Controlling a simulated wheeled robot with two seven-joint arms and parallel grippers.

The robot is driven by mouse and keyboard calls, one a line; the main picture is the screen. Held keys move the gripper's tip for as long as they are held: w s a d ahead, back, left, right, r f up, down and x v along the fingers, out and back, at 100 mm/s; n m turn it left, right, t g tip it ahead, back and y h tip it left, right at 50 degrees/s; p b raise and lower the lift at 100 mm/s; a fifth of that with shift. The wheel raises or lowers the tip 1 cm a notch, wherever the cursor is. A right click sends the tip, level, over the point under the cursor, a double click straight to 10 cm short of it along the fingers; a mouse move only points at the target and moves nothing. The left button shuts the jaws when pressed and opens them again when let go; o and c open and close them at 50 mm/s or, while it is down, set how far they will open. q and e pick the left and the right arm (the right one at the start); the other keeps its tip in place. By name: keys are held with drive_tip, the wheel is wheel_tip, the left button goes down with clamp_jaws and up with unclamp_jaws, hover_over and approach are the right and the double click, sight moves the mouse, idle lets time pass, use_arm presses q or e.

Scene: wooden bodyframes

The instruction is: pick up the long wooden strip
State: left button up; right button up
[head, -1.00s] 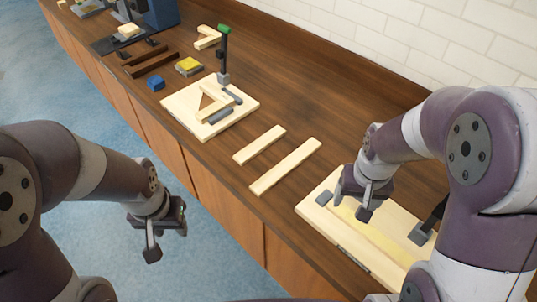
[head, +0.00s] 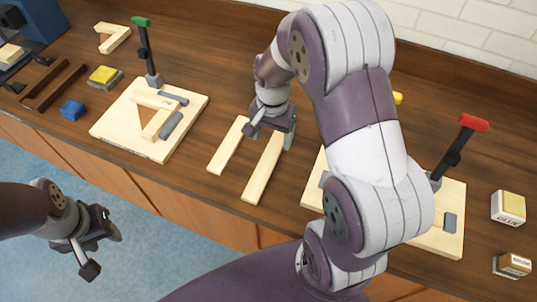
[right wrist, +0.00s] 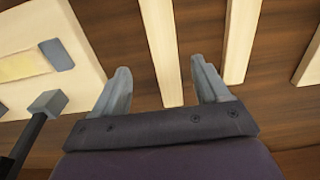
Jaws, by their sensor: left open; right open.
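The long wooden strip (head: 263,170) lies flat on the brown workbench, to the right of a shorter pale strip (head: 227,148). My right gripper (head: 270,135) is open at the far end of the long strip and partly covers that end. In the right wrist view the long strip (right wrist: 160,45) shows with its end between the two open fingers (right wrist: 162,85); I cannot tell how high they are above it. The shorter strip (right wrist: 240,40) is outside the fingers. My left gripper (head: 92,245) is open and empty, over the blue floor in front of the bench.
A board with a wooden triangle and green-handled clamp (head: 148,105) stands left of the strips. Another board with a red-handled clamp (head: 455,190) is at right, partly behind my right arm. A glue box (head: 508,207) is far right.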

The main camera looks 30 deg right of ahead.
sight(270, 156)
drive_tip(key=f, duration=0.4)
drive_tip(key=f+p, duration=0.1)
drive_tip(key=f, duration=0.1)
drive_tip(key=shift+a+f, duration=0.25)
drive_tip(key=shift+f, duration=0.1)
drive_tip(key=shift+w+f, duration=0.1)
drive_tip(key=shift+f, duration=0.25)
drive_tip(key=shift+w+f, duration=0.1)
drive_tip(key=c, duration=1.2)
